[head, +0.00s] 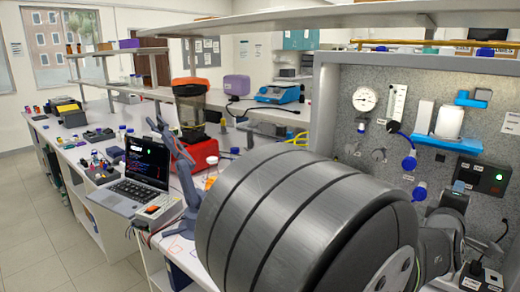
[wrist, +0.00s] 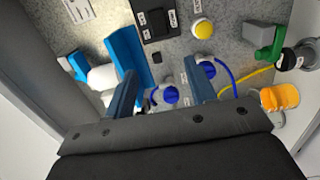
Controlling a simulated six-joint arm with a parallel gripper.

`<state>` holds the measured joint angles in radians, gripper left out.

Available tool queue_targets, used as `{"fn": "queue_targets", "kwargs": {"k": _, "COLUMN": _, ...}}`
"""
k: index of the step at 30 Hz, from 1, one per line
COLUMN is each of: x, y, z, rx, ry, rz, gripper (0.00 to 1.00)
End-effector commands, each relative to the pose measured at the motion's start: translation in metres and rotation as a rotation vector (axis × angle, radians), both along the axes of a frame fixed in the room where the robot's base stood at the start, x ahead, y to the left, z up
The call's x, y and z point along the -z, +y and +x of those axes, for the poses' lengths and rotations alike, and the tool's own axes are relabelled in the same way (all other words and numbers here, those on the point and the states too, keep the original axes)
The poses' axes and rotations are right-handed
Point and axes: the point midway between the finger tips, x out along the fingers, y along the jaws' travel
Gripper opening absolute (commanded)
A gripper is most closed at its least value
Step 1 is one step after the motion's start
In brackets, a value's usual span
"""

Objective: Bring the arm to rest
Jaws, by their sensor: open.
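My gripper (wrist: 159,70) shows in the wrist view with its two blue-grey fingers well apart. Nothing is held between them. They point towards the grey speckled rig panel, and blue knobs (wrist: 170,95) show beyond the gap between the fingers. I cannot tell the distance from the fingertips to the panel. In the head view a large grey part of my arm fills the lower middle, close to the camera. I cannot make out the fingers clearly there.
The rig panel (head: 350,75) carries a gauge (head: 364,99), a blue shelf (head: 445,143) with a white cylinder, and a dark switch box (head: 483,176). The wrist view shows a yellow knob (wrist: 203,29), hoses and an orange part (wrist: 279,97). A laptop (head: 141,172) stands on the bench at left.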

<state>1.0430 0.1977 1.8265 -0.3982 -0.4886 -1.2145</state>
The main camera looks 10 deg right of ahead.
Motion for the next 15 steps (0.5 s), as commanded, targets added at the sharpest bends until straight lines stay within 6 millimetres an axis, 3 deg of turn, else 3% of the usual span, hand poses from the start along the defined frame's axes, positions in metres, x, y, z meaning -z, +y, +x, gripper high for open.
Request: {"fn": "queue_targets", "kwargs": {"k": 15, "x": 0.002, "y": -0.068, "z": 0.059, "rx": -0.001, "ry": 0.001, "rz": 0.002, "gripper": 0.51}}
